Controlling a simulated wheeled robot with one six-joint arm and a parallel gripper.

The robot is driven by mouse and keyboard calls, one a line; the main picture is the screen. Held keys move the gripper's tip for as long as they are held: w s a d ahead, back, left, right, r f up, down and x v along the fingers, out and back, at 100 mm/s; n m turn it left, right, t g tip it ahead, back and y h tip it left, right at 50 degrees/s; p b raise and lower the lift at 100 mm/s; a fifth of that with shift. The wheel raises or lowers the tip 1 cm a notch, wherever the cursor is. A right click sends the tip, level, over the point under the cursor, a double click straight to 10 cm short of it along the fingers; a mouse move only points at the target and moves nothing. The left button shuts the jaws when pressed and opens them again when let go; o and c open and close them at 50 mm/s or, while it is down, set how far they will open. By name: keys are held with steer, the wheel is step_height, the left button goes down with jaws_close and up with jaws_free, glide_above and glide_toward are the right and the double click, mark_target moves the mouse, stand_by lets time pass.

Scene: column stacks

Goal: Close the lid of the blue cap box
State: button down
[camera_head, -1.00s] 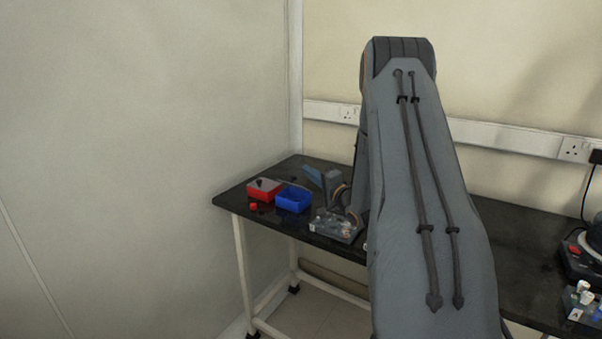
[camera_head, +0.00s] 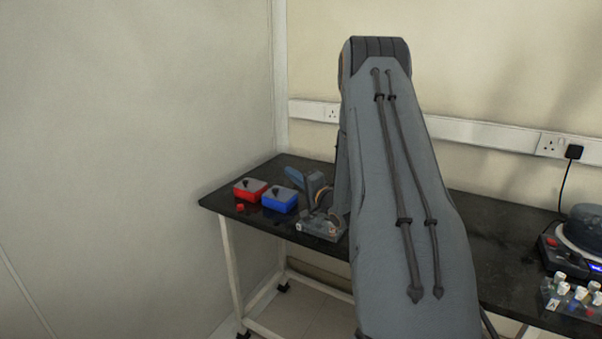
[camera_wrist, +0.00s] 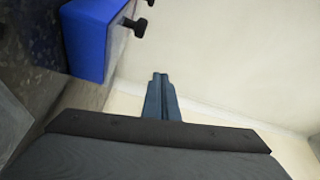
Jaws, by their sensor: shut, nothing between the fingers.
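The blue cap box (camera_head: 279,205) stands on the black table, with a grey lid (camera_head: 288,193) lying over its top and a dark knob on the lid. In the wrist view the box (camera_wrist: 86,42) is at the upper left, with the grey lid (camera_wrist: 117,42) on its side facing right in the picture. My gripper (camera_head: 290,173) is just behind and above the box's lid in the head view. It also shows in the wrist view (camera_wrist: 160,76), where its fingers are together and empty, apart from the box.
A red box (camera_head: 246,196) with a grey lid stands left of the blue one, and a small red cap (camera_head: 240,208) lies in front of it. A clear rack (camera_head: 321,228) is to the right. A device (camera_head: 583,228) and a rack of vials (camera_head: 573,297) stand at far right.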

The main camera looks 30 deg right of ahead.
steer(key=shift+r, duration=0.15)
step_height(320, 180, up, 10)
steer(key=shift+b, duration=0.4)
